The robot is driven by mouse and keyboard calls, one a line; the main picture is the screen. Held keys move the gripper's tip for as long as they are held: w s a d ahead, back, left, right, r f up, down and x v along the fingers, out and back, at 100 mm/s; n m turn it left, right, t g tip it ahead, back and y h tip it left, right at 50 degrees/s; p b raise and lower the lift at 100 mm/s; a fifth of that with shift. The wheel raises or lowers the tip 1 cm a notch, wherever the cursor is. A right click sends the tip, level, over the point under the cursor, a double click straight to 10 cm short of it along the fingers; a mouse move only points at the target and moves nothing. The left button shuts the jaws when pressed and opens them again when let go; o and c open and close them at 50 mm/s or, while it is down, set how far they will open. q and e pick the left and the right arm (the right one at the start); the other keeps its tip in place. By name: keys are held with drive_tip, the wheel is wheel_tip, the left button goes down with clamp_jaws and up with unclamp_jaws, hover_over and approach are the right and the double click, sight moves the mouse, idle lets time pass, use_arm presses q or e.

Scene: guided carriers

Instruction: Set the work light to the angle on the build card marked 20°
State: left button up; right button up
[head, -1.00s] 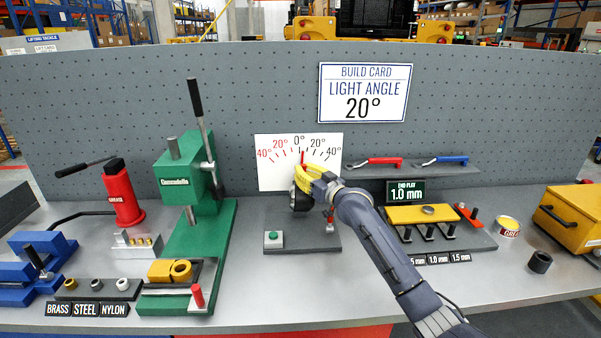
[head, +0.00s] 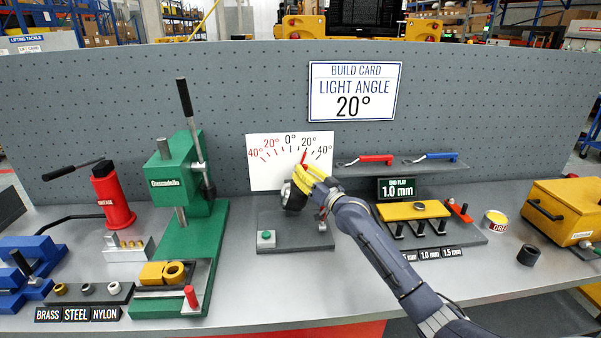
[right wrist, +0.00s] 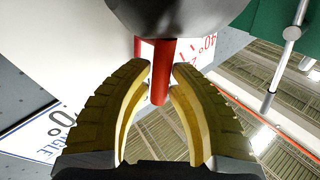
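The build card (head: 353,92) on the pegboard reads LIGHT ANGLE 20°. Below it, a white angle scale (head: 262,172) has red numbers left of 0° and black numbers right of it. The work light (head: 291,197) is a dark lamp in front of the scale, partly hidden by my gripper. Its red pointer (head: 304,158) leans right of 0°, close to the black 20° mark. My right gripper (right wrist: 161,78) has its yellow fingers closed on either side of a red handle (right wrist: 160,92) under the dark lamp head (right wrist: 185,15). My left gripper is out of view.
A green press (head: 185,185) stands left of the light. The light's dark base has a green button (head: 266,236). Right are a shelf with red and blue wrenches (head: 430,157), a yellow-plated gauge fixture (head: 413,210) and a yellow box (head: 560,212).

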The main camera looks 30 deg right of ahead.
drive_tip(key=o, duration=0.4)
drive_tip(key=shift+v, duration=6)
drive_tip(key=shift+d, duration=0.1)
